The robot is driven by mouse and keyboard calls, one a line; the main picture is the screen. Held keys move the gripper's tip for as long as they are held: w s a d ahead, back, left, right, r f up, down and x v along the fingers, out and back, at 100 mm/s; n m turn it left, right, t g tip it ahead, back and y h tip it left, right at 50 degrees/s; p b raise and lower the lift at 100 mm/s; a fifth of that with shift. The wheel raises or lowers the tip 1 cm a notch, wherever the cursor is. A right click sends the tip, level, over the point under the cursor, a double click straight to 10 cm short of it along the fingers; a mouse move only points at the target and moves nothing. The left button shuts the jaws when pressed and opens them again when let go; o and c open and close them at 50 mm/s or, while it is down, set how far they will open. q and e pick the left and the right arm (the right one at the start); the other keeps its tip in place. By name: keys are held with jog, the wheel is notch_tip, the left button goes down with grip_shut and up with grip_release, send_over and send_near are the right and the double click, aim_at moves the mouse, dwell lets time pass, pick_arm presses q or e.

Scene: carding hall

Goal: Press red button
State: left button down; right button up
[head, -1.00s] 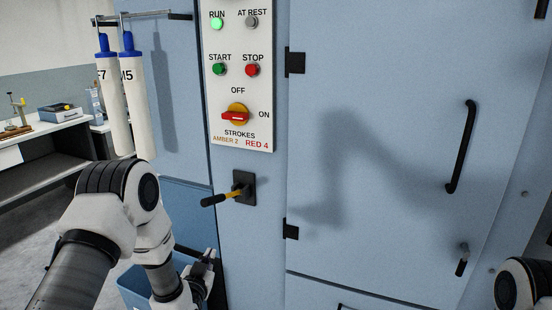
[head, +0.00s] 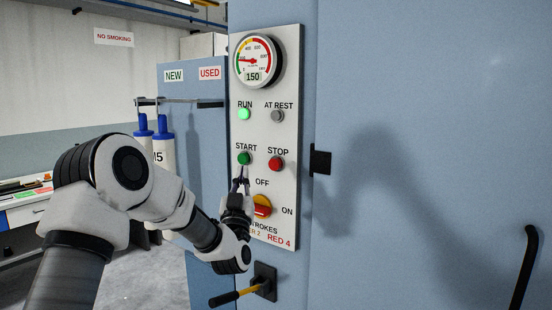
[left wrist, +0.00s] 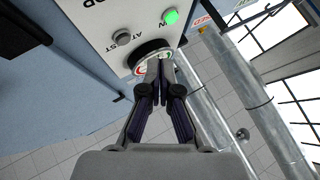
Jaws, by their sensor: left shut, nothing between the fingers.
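The red STOP button (head: 275,163) sits on the white control panel (head: 285,100), right of the green START button (head: 244,158). My left gripper (head: 240,180) is shut and empty, its fingertips pointing up just below the START button and left of the red button. In the left wrist view my shut left gripper (left wrist: 160,65) covers part of the gauge, and the red button is not visible. I cannot tell whether the fingertips touch the panel. My right gripper is not in view.
The panel also bears a gauge (head: 257,61) reading 150, a lit green RUN lamp (head: 244,114), an unlit AT REST lamp (head: 277,116) and a red and yellow rotary switch (head: 262,207). Below it is a lever (head: 237,295). A black door handle (head: 524,268) stands at right.

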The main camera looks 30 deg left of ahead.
aim_at(275, 164)
pick_arm(q)
jog(key=w+d+p, duration=0.1)
jog(key=w, duration=0.8)
jog(key=shift+w+f, duration=0.2)
jog(key=shift+w, duration=0.15)
dwell(1.2)
jog(key=shift+w+d+b, duration=0.1)
jog(key=shift+w+b, duration=0.2)
jog(key=shift+w, duration=0.15)
